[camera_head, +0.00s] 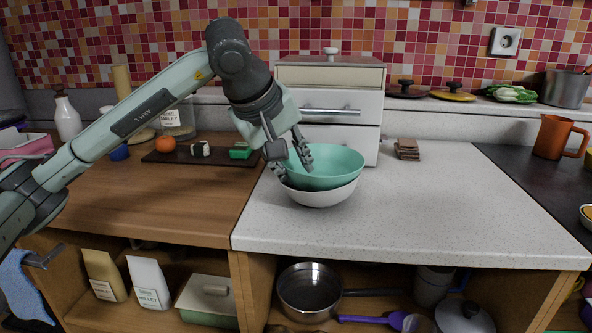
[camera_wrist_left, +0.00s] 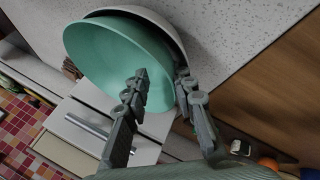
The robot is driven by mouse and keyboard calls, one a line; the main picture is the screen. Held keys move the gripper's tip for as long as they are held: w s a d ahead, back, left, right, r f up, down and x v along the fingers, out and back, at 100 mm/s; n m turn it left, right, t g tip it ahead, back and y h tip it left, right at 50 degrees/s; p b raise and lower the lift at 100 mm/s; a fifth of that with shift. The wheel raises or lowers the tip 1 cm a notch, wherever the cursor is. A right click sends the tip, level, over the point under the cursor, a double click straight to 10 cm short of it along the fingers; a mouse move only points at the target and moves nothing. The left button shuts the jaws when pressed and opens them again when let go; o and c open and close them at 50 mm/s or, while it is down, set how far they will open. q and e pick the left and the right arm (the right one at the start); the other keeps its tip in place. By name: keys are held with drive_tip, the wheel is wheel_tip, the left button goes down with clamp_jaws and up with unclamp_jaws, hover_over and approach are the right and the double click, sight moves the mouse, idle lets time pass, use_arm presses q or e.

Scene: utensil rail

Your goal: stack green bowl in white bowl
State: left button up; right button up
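The green bowl (camera_head: 335,167) sits inside the white bowl (camera_head: 322,195) on the light speckled counter. The green bowl is slightly tilted, and its rim stands above the white rim. In the left wrist view the green bowl (camera_wrist_left: 112,62) covers most of the white bowl (camera_wrist_left: 150,14), whose rim shows behind it. My left gripper (camera_head: 291,162) is at the bowls' left side with its fingers apart. One finger is over the inside of the green bowl and the other is outside its rim. The left wrist view shows this gap (camera_wrist_left: 164,82) too. My right gripper is not in view.
A white drawer cabinet (camera_head: 345,105) stands close behind the bowls. A dark board (camera_head: 190,157) with small food items lies to the left. Brown squares (camera_head: 407,149) and an orange mug (camera_head: 556,137) are to the right. The counter in front and right is clear.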

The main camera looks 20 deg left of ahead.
use_arm(q)
drive_tip(key=v, duration=1)
drive_tip(key=shift+s+r, duration=0.2)
drive_tip(key=shift+r, duration=0.05)
